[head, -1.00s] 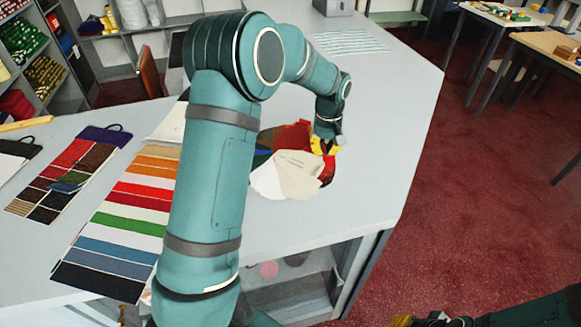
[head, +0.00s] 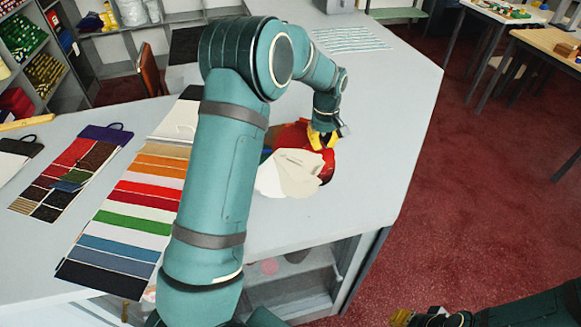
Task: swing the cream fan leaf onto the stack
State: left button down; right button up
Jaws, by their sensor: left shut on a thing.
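The cream fan leaf (head: 285,178) lies at the near side of a fan of coloured leaves on the grey counter. Red leaves (head: 290,135) show behind it, with a dark red edge at right and a little blue at left. My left gripper (head: 322,141), with yellow fingertips, is at the far right edge of the cream leaf, over the red ones, and is shut on the cream leaf. The exact contact is small and partly hidden. My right gripper (head: 404,318) is only partly in view at the bottom edge, beyond the counter; its opening does not show.
A long striped swatch card (head: 138,210) and a smaller dark and red swatch card (head: 68,178) lie at left. My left arm crosses above the counter (head: 370,190), whose right part is bare. A striped sheet (head: 350,41) lies at the back. Red carpet is beyond the right edge.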

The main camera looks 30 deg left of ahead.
pick_arm(q)
jog(key=shift+w+a+n+p, duration=0.5)
jog(key=shift+a+n, duration=0.15)
jog(key=shift+n, duration=0.15)
jog(key=shift+r, duration=0.1)
jog(key=shift+s+r+p, duration=0.35)
jog(key=shift+r, duration=0.15)
notch_tip(320, 180, up, 7)
jog(key=p, duration=0.5)
jog(key=shift+f, duration=0.1)
